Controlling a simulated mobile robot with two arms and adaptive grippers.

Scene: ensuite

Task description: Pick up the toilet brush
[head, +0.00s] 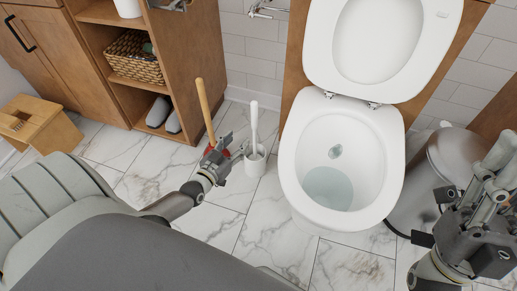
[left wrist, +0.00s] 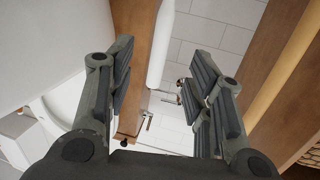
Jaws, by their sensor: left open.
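The toilet brush has a white upright handle (head: 254,125) and stands in a white round holder (head: 255,163) on the floor, left of the toilet. My left gripper (head: 236,149) is open and low, just left of the handle. In the left wrist view the white handle (left wrist: 160,45) shows upright beyond and between the two open fingers (left wrist: 160,100), with nothing held. Contact between them cannot be made out. The brush head is hidden in the holder. My right gripper (head: 490,185) is at the right edge, away from the brush; its finger opening is unclear.
A plunger with a wooden handle (head: 205,110) and red cup stands close left of my left gripper. The toilet (head: 290,165) is open, right of the brush. A metal bin (head: 455,160) stands farther right. A wooden cabinet (head: 185,65) is behind left. Tiled floor in front is clear.

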